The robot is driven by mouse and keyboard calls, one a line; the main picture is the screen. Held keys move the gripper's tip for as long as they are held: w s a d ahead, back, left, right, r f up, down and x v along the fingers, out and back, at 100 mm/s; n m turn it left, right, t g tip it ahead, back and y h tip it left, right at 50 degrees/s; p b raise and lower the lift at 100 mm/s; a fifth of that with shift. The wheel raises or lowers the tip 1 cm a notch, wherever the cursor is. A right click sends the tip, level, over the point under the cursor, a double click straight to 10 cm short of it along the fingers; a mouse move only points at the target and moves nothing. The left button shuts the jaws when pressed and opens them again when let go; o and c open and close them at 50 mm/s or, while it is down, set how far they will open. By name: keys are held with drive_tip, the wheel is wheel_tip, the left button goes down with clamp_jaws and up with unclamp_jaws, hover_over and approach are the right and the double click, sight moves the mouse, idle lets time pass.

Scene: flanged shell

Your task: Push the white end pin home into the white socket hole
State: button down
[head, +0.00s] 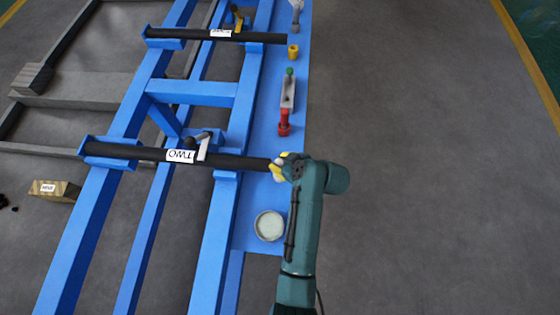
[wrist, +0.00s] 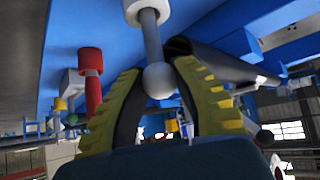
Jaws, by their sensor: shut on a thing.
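The white end pin (wrist: 153,45) shows in the wrist view as a pale grey shaft with a round ball end. My gripper (wrist: 157,76) has yellow fingers with dark pads, and it is shut on the pin near that ball. The shaft runs up to a white ring (wrist: 148,10) at the top edge, on or against a blue surface. I cannot tell how deep the pin sits, as the hole itself is hidden. In the head view my gripper (head: 281,167) is at the right end of the black tube marked TWO (head: 230,161), and the pin is hidden there.
A red pin (head: 284,123) in a red collar, a grey plate with a green knob (head: 289,72) and a yellow piece (head: 293,52) stand along the blue strip. A round pale dish (head: 269,226) lies nearer. The grey floor at right is clear.

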drive_tip(key=shift+f+b, duration=0.45)
drive_tip(key=shift+f, duration=0.2)
drive_tip(key=c, duration=0.8)
unclamp_jaws()
drive_tip(key=shift+d, duration=0.1)
drive_tip(key=shift+c, duration=0.2)
drive_tip(key=shift+f, duration=0.1)
drive_tip(key=v, duration=1.2)
drive_tip(key=shift+w, duration=0.1)
